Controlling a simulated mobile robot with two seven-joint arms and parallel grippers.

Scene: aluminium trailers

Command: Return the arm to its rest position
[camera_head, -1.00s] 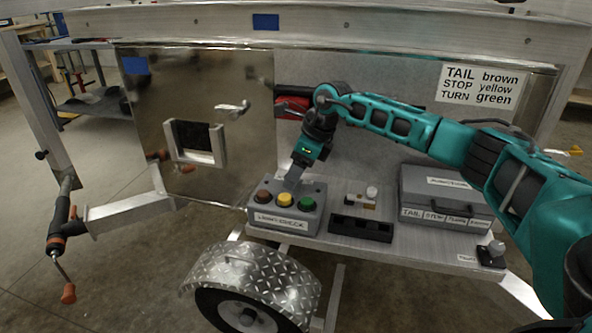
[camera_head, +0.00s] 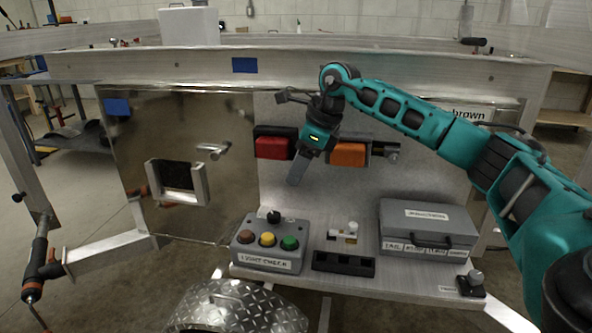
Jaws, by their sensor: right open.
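My right arm (camera_head: 405,112), teal and black, comes in from the right and bends down at its wrist. My right gripper (camera_head: 298,172) is open and points down in front of the trailer panel, between a red lamp (camera_head: 274,147) and an orange lamp (camera_head: 348,154). It is above and apart from the grey light-check box (camera_head: 262,262). I see nothing held in it. The box has brown, yellow and green buttons and a black knob (camera_head: 270,217) at its back. My left gripper is out of view.
A grey case (camera_head: 424,228), a black slotted tray (camera_head: 343,264) and a small knobbed block (camera_head: 472,283) are on the shelf. A metal door (camera_head: 180,125) with a handle is at left. A diamond-plate fender (camera_head: 235,312) is below. The arm mostly hides a wiring sign (camera_head: 471,114).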

